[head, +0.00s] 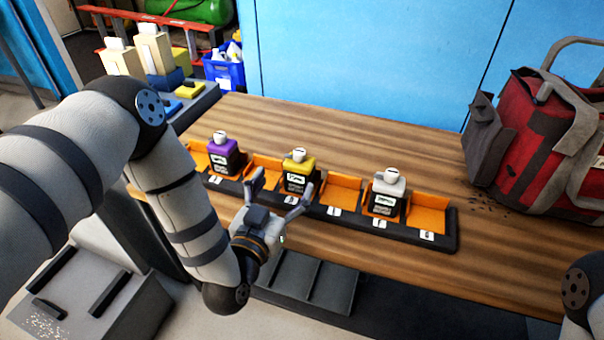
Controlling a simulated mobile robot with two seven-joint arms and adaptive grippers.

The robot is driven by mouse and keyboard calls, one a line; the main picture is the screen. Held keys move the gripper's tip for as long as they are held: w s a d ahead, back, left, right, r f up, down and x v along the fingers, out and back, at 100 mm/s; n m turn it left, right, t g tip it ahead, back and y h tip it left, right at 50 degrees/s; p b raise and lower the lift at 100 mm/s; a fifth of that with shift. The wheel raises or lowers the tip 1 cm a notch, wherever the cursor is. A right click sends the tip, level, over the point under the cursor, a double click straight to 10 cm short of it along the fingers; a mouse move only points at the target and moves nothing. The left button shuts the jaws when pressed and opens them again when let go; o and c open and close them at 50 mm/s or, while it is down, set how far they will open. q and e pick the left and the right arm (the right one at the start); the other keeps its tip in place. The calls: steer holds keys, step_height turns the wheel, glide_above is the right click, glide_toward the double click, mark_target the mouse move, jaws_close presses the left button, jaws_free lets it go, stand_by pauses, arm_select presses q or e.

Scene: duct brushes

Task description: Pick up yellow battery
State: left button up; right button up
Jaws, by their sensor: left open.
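The yellow battery (299,172) stands upright in a slot of the long black rack (440,238) on the wooden table. It has a yellow top with a pale cap and a dark labelled front. My left gripper (281,190) is open, just in front of the yellow battery and slightly to its left, its fingers spread toward the rack. I cannot tell whether a finger touches the battery. Nothing shows between the fingers. My right gripper is out of the picture; only a bit of my right arm shows at the right edge.
A purple battery (224,152) and a white battery (387,192) stand in the same rack, with empty orange slots between. A red bag (545,140) sits at the table's right. The table behind the rack is clear up to the blue wall (370,60).

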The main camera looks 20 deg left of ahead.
mark_target(295, 167)
arm_select(q)
steer(key=w, duration=0.7)
steer(key=shift+d, duration=0.35)
steer(key=shift+r, duration=0.1)
steer(key=c, duration=1.6)
